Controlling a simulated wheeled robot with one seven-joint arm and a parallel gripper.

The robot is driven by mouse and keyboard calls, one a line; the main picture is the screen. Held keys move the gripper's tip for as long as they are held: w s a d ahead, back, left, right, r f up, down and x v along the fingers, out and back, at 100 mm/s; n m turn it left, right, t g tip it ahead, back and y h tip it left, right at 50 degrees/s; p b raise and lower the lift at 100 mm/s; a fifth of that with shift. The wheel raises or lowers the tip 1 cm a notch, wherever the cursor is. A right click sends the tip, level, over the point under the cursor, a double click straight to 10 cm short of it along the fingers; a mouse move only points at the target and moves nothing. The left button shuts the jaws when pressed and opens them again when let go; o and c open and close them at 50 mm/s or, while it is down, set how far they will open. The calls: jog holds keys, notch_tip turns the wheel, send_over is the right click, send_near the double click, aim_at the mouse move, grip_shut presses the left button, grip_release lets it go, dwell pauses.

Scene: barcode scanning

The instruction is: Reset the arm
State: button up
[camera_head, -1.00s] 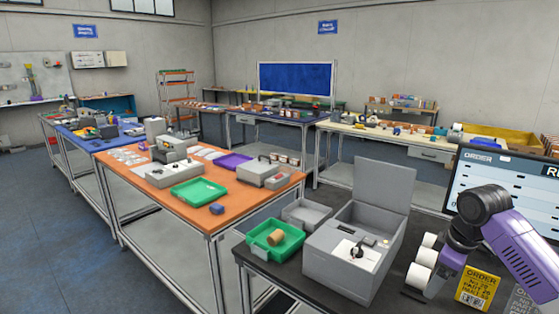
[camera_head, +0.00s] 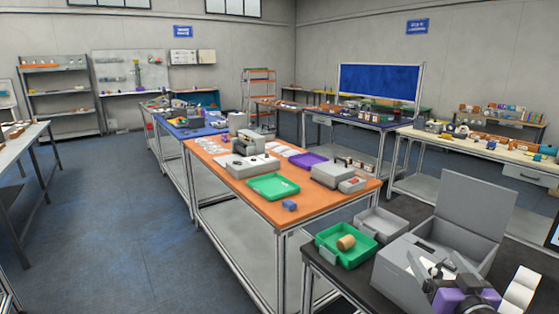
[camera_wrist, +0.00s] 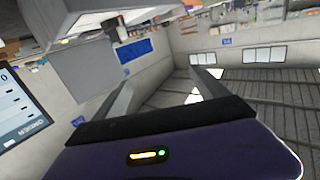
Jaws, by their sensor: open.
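My gripper (camera_wrist: 165,88) shows in the wrist view with its two grey fingers spread apart and nothing between them. The wrist view is tilted and looks across the room toward the walls and ceiling. In the head view, a purple and black part of my arm (camera_head: 466,300) is at the bottom right edge, in front of the grey box with a raised lid (camera_head: 400,275).
A green tray (camera_head: 330,238) with a brown roll stands beside the grey box on the dark table. An orange table (camera_head: 285,212) stands beyond. The blue floor (camera_head: 100,235) at left is open.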

jog(key=s+a+f+g, duration=0.1)
jog(key=s+a+f, duration=0.2)
jog(key=s, duration=1.1)
jog(key=s+a+f+n+y, duration=0.1)
jog(key=s+a+f, duration=0.3)
jog(key=s+a, duration=0.5)
jog(key=s+a+f+n+g+y, duration=0.1)
jog(key=s+a+f, duration=0.2)
jog(key=s, duration=1.8)
jog(key=a, duration=0.3)
jog(key=shift+f+g, duration=0.3)
jog(key=shift+f, duration=0.1)
